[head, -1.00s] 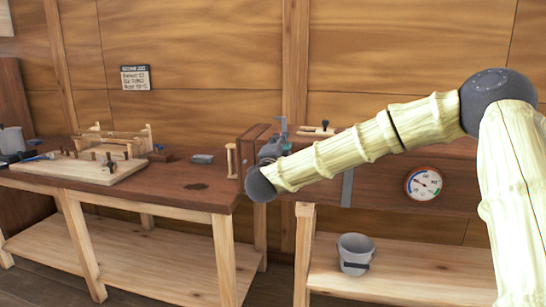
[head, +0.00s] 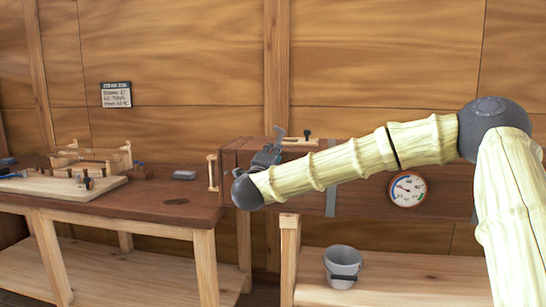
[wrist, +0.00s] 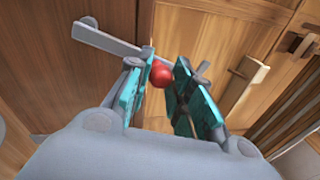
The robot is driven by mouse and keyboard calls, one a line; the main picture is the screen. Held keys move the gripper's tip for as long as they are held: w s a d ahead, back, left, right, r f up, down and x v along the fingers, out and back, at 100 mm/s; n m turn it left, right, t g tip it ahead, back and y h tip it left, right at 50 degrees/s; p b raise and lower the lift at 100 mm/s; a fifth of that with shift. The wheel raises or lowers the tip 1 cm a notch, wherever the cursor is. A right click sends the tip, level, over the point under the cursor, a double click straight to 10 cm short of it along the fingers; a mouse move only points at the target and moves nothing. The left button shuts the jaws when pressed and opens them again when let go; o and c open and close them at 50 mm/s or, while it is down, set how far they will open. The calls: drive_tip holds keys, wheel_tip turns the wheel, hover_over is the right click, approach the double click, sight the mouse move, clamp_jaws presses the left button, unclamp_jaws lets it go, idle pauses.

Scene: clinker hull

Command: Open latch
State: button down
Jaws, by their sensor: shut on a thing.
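The latch shows in the wrist view as a flat grey bar (wrist: 103,40) and a red ball knob (wrist: 182,72) in front of brown wood. My gripper (wrist: 168,85), with teal finger pads, is shut on the red knob, which sits between the fingertips. The finger partly hides where the bar and knob meet. In the head view my gripper (head: 265,157) is at the left end of the dark wooden chest (head: 350,196). My forearm covers part of the chest, and the latch is hidden there.
A pale wooden handle (head: 212,172) stands at the chest's left end. A round gauge (head: 407,189) is on its front. A grey bucket (head: 342,266) is on the shelf below. The workbench (head: 150,208) at left holds a board with pegs (head: 65,187).

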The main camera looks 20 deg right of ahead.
drive_tip(key=shift+a+f, duration=0.1)
drive_tip(key=c, duration=1.2)
unclamp_jaws()
drive_tip(key=shift+c, duration=0.2)
drive_tip(key=v, duration=1.2)
